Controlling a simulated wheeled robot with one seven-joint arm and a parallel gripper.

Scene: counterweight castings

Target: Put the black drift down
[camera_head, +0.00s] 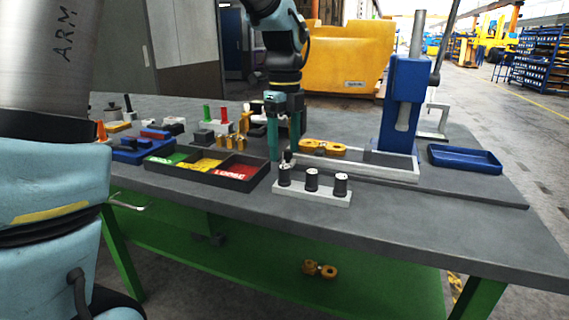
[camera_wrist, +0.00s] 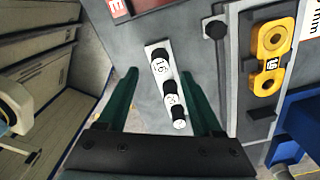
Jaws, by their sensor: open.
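Three black drifts stand upright in a pale rack (camera_head: 318,191) near the front of the bench: a left one (camera_head: 284,175), a middle one (camera_head: 311,180) and a right one (camera_head: 340,185). Their white tops carry markings; in the wrist view the top one (camera_wrist: 160,66) seems to read 16. I cannot tell which one the task means. My gripper (camera_head: 284,154) is open, pointing down above and behind the rack's left end. In the wrist view the rack (camera_wrist: 152,47) lies between its green fingers (camera_wrist: 164,108), with nothing gripped.
A blue press (camera_head: 404,105) stands behind right on a pale base holding a yellow casting (camera_head: 322,147). A small black post (camera_wrist: 215,28) is by the base's end. Labelled bins (camera_head: 261,174) lie left, a blue tray (camera_head: 462,148) right. The bench front right is clear.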

